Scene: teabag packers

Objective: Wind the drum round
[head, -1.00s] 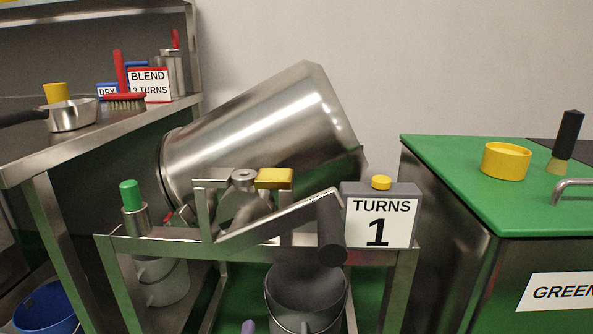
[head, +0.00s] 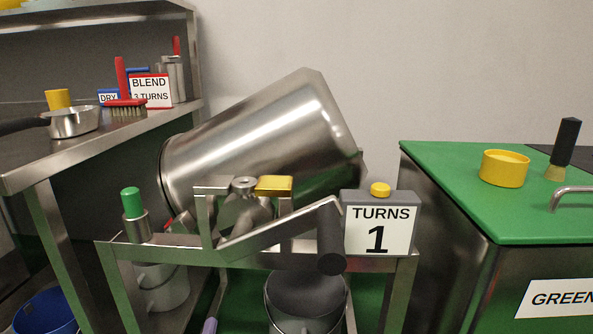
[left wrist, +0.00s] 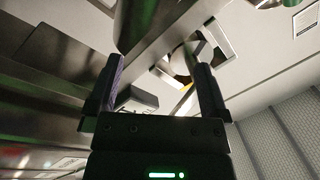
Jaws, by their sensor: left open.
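The steel drum (head: 255,140) lies tilted in its stand, wide end up to the right. Its crank arm (head: 285,227) slopes up to the right and carries a dark grip (head: 332,250) in front of the counter. The counter (head: 381,222) reads "TURNS 1". In the left wrist view my left gripper (left wrist: 159,63) is open with nothing between its fingers. A dark cylinder (left wrist: 131,22), apparently the crank grip, is beyond the fingertips, nearer the left finger. In the head view a small purple tip (head: 210,325), apparently one of its fingers, shows at the bottom edge. My right gripper is not in view.
The stand's frame (head: 260,254) has a green-topped pin (head: 132,203) at left and a yellow block (head: 274,186). A bucket (head: 305,300) is below the crank. A left bench holds a "BLEND 3 TURNS" sign (head: 150,90); a green-topped cabinet (head: 450,190) stands at right.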

